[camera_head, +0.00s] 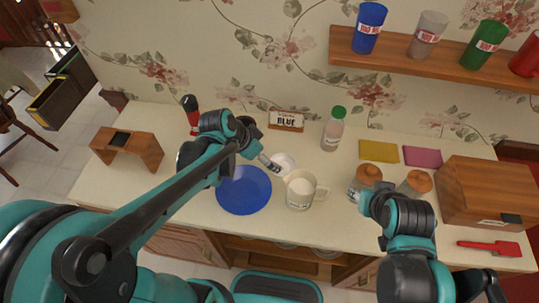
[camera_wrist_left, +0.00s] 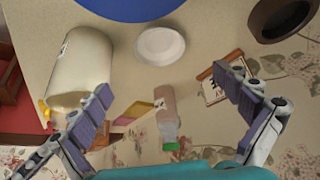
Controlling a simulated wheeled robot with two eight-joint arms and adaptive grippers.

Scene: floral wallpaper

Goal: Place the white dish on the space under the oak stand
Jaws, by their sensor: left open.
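The white dish (camera_head: 284,163) is a small round bowl on the counter, between the blue plate and the white mug. It also shows in the left wrist view (camera_wrist_left: 160,45), ahead of the fingertips and not touched. My left gripper (camera_head: 269,162) is beside the dish, and the wrist view shows its two fingers (camera_wrist_left: 169,88) spread wide and empty. The oak stand (camera_head: 143,151) is on the left of the counter, with an open space under its top and a dark patch on top. My right gripper (camera_head: 357,192) is near an orange-lidded jar; its fingers are too small to read.
The blue plate (camera_head: 244,190) and white mug (camera_head: 300,190) flank the dish closely. A sign (camera_head: 286,121) and green-capped bottle (camera_head: 333,130) stand behind. A dark brown round vessel (camera_wrist_left: 288,18) is partly hidden by my left arm in the head view. A wooden box (camera_head: 485,190) stands right.

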